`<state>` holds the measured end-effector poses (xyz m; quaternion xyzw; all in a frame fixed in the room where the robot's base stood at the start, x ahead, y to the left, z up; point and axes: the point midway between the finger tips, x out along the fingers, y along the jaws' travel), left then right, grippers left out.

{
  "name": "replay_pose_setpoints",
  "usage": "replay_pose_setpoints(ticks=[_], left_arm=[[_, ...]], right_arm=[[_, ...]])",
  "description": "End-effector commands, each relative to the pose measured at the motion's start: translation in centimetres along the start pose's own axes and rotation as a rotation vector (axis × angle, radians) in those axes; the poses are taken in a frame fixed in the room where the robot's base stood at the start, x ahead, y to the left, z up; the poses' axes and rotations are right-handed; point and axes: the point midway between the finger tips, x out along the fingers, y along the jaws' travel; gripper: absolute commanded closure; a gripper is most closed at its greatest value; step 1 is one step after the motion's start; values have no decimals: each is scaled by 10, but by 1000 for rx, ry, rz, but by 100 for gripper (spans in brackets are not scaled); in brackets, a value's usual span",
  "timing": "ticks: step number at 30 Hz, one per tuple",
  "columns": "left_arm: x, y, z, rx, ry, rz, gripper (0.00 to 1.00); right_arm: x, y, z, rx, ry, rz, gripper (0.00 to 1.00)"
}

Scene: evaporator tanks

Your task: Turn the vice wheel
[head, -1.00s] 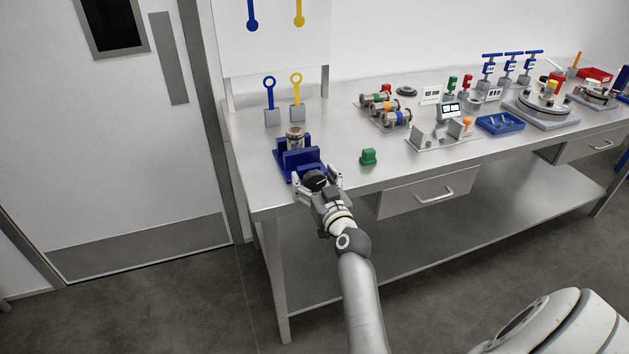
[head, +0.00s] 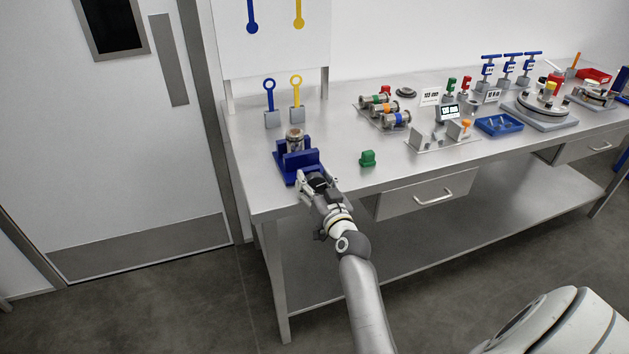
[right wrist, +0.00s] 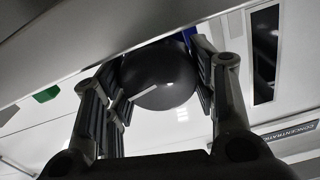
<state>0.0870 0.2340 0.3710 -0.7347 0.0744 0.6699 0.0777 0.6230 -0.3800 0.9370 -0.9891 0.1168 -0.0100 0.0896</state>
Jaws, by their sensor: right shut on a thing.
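The blue vice (head: 297,158) stands at the left front corner of the steel bench, with a small metal cylindrical part (head: 295,138) held upright in it. Its dark round wheel faces the bench's front edge. In the right wrist view the wheel (right wrist: 160,77) is a dark disc with a pale line across its left part. My right gripper (head: 318,183) is shut on the wheel; its fingers (right wrist: 155,90) lie on both sides of the rim. In the head view the gripper hides most of the wheel. My left gripper is not in view.
A green block (head: 367,158) sits just right of the vice. Blue and yellow ring-topped tools (head: 270,100) stand behind it. Pipe fittings (head: 390,115), a small display (head: 447,113) and a blue tray (head: 499,124) are further right. A drawer (head: 428,192) is under the front edge.

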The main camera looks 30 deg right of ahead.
Motion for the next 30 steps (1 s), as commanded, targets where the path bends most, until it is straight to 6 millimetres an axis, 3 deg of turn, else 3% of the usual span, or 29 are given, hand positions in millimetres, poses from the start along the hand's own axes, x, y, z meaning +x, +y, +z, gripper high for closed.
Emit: replay_pose_setpoints(ticks=[8,9,13,24,30], left_arm=[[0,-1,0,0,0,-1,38],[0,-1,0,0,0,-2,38],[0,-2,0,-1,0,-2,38],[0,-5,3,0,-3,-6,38],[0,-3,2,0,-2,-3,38]], right_arm=[[0,0,-1,7,3,0,71],[0,0,-1,6,3,0,44],[0,0,-1,5,3,0,27],[-2,0,0,4,1,0,27],[-21,0,1,3,0,1,27]])
